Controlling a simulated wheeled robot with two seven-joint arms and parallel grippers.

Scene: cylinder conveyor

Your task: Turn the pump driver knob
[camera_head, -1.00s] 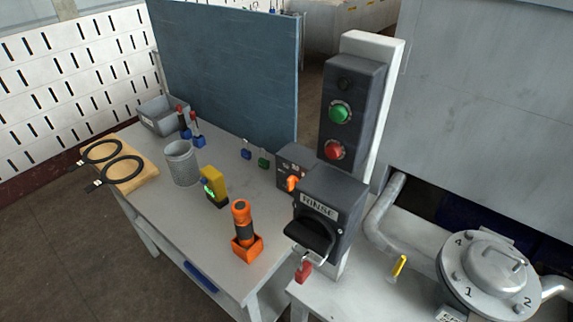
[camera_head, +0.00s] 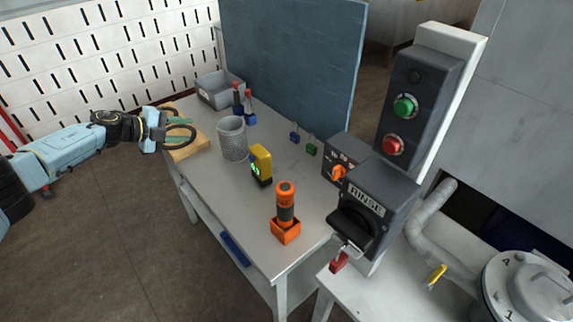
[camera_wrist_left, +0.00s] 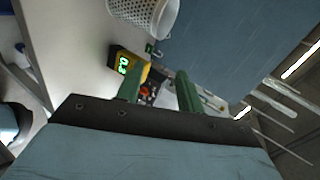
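The orange knob (camera_head: 338,173) sits on the face of a small dark grey box (camera_head: 346,150) at the table's right end. In the left wrist view the orange knob (camera_wrist_left: 145,91) shows small and distant between my fingers. My left gripper (camera_head: 162,130) is at the table's far left end, by the black cable loops, well away from the knob. In the left wrist view my left gripper (camera_wrist_left: 158,84) has its green fingers apart with nothing between them. My right gripper is not in view.
A RINSE box (camera_head: 375,205) with a black handle and red padlock (camera_head: 339,262) stands right of the knob. A yellow meter (camera_head: 261,165), an orange flashlight (camera_head: 286,205) and a mesh cup (camera_head: 232,138) stand on the grey table (camera_head: 225,195). A blue panel (camera_head: 290,65) rises behind.

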